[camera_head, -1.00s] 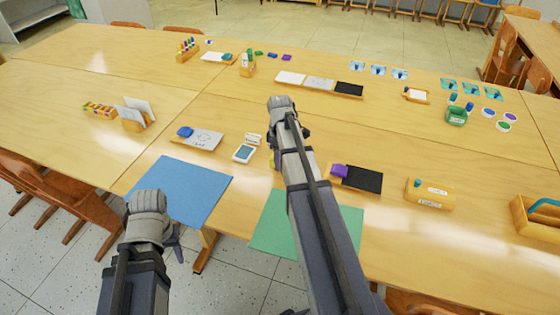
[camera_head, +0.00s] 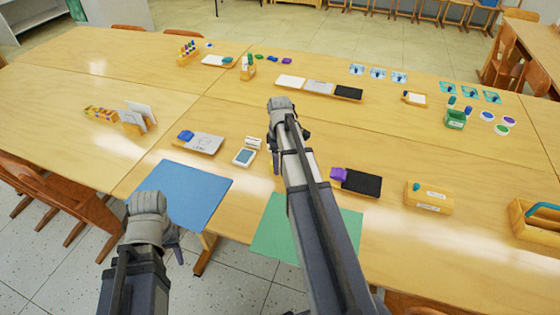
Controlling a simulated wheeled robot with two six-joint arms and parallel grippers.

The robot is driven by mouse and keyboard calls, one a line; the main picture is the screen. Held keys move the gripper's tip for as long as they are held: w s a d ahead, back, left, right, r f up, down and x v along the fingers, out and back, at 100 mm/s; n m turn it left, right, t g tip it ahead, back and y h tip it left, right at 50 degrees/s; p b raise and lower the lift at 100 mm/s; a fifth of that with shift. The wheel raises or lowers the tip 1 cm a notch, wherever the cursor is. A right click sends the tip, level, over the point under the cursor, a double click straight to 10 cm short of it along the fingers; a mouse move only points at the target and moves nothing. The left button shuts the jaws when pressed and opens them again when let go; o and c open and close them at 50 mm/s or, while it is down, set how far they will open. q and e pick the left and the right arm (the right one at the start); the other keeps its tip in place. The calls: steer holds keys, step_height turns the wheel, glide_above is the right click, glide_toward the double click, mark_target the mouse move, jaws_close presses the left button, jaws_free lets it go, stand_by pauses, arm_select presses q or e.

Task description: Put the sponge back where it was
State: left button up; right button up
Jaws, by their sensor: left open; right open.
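No object here is marked as the sponge, and I cannot tell for sure which one it is. A purple block (camera_head: 338,174) lies at the left end of a black board (camera_head: 362,183), right of my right arm. A blue block (camera_head: 186,135) lies on the left of a pale board (camera_head: 207,144). My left gripper (camera_head: 174,246) is low at the front left, below the blue mat (camera_head: 184,192), open with nothing visible in it. My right gripper (camera_head: 300,134) is over the middle of the table, open and apart from both blocks; its fingers are mostly hidden by the arm.
A green mat (camera_head: 268,228) lies partly under my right arm. A wooden box with labels (camera_head: 430,197) and a crate with a teal handle (camera_head: 538,220) stand at the right. A tray with white, grey and black panels (camera_head: 318,88) lies behind. The left table section is mostly clear.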

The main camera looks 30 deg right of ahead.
step_height(320, 180, up, 11)
steer(key=p, duration=1)
steer(key=shift+a+f, duration=0.1)
steer(key=s+a+m, duration=0.1)
steer(key=s+a, duration=0.4)
steer(key=a, duration=0.5)
steer(key=s+a+m, duration=0.2)
steer(key=s+a, duration=0.3)
steer(key=a, duration=0.5)
steer(key=s+a+m+h, duration=0.1)
steer(key=s+a, duration=0.5)
steer(key=a, duration=0.4)
steer(key=shift+a, duration=0.3)
steer(key=shift+s, duration=0.1)
